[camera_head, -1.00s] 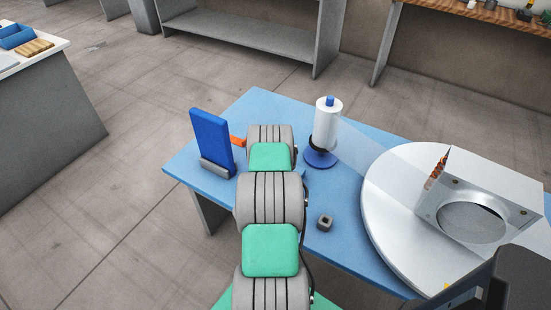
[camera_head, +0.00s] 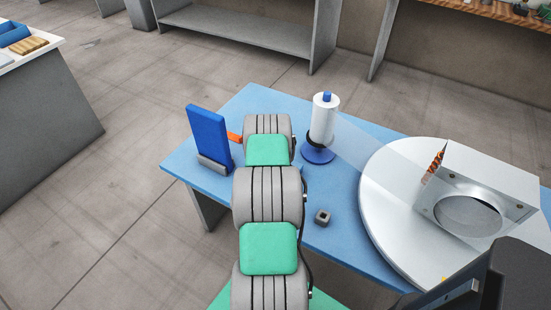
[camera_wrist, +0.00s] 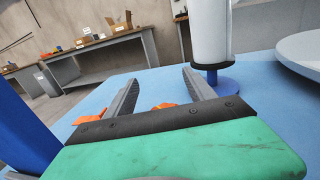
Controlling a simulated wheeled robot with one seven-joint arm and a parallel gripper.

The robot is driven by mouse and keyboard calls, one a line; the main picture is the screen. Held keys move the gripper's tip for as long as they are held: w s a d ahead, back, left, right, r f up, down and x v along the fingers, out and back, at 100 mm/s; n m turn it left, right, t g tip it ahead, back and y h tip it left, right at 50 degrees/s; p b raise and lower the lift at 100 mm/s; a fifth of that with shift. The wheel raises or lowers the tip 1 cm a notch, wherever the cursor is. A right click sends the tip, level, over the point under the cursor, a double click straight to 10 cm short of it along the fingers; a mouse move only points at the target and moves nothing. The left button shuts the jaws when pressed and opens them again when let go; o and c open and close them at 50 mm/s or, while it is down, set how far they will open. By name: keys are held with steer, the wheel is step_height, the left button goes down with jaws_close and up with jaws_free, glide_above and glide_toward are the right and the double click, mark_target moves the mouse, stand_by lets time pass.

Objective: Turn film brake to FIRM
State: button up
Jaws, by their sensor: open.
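A white film roll (camera_head: 324,118) stands upright on a round blue base (camera_head: 318,153), with a blue knob (camera_head: 326,97) on top. In the wrist view the roll's lower part (camera_wrist: 211,32) rises beyond the right finger, and its top is out of frame. My gripper (camera_wrist: 160,79) is open, its two fingers apart over the blue table. An orange piece (camera_wrist: 165,106) shows between the fingers near the palm; whether it touches them I cannot tell. In the head view my arm hides the gripper. No FIRM marking is legible, and which part is the film brake is unclear.
A blue upright panel in a grey foot (camera_head: 214,165) stands left of my arm. A small dark block (camera_head: 323,217) lies on the blue table (camera_head: 250,100). A large white disc (camera_head: 385,225) with a metal bracket (camera_head: 427,208) fills the right side. Film stretches from the roll toward it.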

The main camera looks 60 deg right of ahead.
steer(key=s+a+r, duration=0.9)
steer(key=a+r, duration=0.1)
steer(key=shift+a+r, duration=0.25)
steer(key=shift+a, duration=0.15)
